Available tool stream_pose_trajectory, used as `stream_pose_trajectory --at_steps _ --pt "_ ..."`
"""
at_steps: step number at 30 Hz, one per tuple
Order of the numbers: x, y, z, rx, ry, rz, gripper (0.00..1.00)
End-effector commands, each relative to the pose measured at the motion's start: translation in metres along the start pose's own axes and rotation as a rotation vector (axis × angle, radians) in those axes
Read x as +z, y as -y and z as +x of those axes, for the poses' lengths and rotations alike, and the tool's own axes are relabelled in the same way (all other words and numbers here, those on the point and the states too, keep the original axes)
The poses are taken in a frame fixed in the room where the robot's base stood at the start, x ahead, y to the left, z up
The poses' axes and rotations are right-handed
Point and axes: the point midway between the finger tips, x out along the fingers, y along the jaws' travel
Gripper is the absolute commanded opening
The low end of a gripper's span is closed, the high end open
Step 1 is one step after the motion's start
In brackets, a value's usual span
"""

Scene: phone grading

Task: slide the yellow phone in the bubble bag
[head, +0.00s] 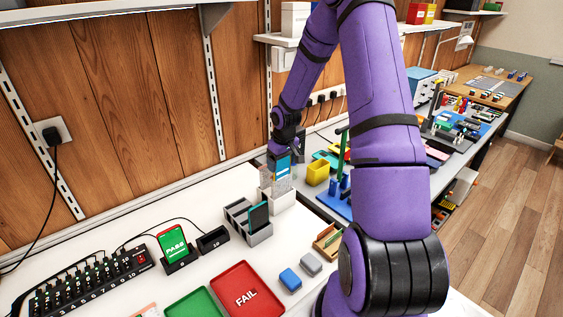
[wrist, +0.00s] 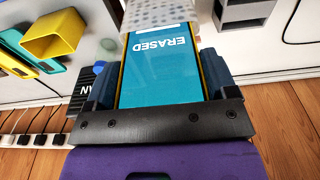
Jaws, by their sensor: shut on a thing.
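The yellow phone (wrist: 163,76) has a yellow edge and a teal screen reading "ERASED". My gripper (wrist: 160,90) is shut on its two sides in the wrist view. In the head view the phone (head: 282,168) hangs upright from my gripper (head: 284,155), over the bubble bag. The bubble bag (wrist: 155,16) is pale and dotted and lies right at the phone's far end; I cannot tell how far the phone is inside it. In the head view the bag (head: 268,180) stands in a white holder (head: 283,200).
A grey slotted rack (head: 240,218) with a dark phone stands just left of the holder. A yellow bin (head: 317,172) is to the right. A wooden wall is behind.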

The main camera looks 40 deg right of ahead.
Motion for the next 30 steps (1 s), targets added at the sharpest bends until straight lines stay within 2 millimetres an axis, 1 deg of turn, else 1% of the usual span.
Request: stream_pose_trajectory --at_steps 8,30 --pt "0.0 0.0 0.003 0.0 0.0 0.0 0.49" --pt "0.003 0.0 0.025 0.0 -0.001 0.0 0.49"
